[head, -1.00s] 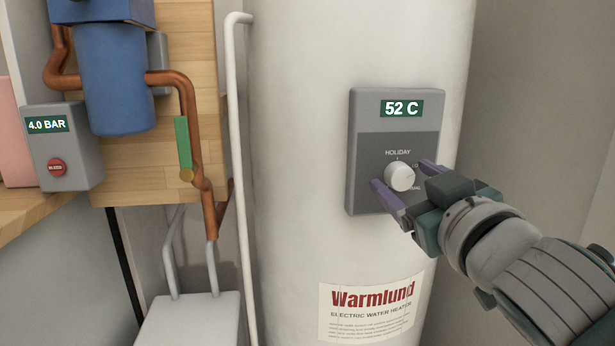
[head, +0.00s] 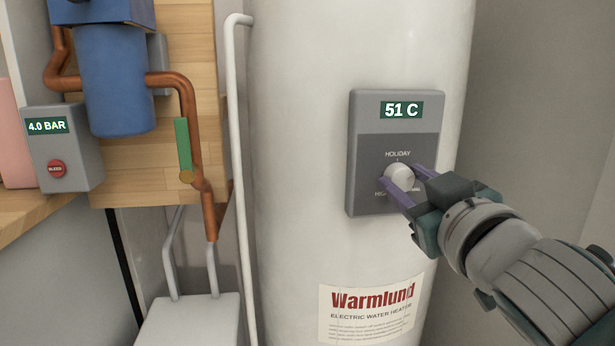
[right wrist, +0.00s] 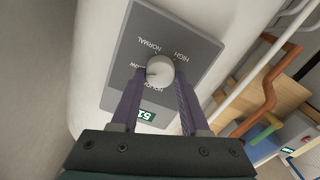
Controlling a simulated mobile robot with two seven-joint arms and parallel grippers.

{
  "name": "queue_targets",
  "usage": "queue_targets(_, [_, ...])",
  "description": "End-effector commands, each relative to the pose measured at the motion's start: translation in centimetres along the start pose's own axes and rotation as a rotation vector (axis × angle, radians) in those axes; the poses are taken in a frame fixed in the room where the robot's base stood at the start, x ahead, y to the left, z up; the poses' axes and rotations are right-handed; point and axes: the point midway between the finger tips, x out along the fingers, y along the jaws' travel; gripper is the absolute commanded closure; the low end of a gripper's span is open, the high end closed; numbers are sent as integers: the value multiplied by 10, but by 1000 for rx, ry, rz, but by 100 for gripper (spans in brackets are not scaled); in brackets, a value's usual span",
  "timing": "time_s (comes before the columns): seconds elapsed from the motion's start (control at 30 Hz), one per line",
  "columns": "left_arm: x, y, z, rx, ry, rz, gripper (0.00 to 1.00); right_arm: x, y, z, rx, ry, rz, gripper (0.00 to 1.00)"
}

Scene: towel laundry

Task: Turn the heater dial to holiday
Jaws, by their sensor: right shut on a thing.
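The heater dial (head: 400,176) is a round white knob on the grey control panel (head: 366,203) of the water heater. The label HOLIDAY stands above it, and the panel display (head: 402,110) reads 51 C. My right gripper (head: 401,180) is shut on the dial, with one purple finger on each side of it. In the right wrist view the dial (right wrist: 160,69) sits between the fingertips (right wrist: 159,78), with HIGH, NORMAL, LOW and HOLIDAY around it. I cannot tell clearly which label the dial points to. My left gripper is not in view.
The white heater tank (head: 300,150) fills the middle. A white pipe (head: 237,150) runs down its left side. Farther left are copper pipes (head: 190,125), a blue filter housing (head: 112,80) and a grey box (head: 62,150) reading 4.0 BAR. A bare wall stands at the right.

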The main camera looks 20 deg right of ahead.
Motion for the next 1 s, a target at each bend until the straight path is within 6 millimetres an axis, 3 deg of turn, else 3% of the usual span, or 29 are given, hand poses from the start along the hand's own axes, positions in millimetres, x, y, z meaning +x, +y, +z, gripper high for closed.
queue_targets(0.47, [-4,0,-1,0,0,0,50,0,0,-1,-118,0,0,100])
queue_targets(1.0, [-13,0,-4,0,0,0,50,0,-2,0,-603,0,0,100])
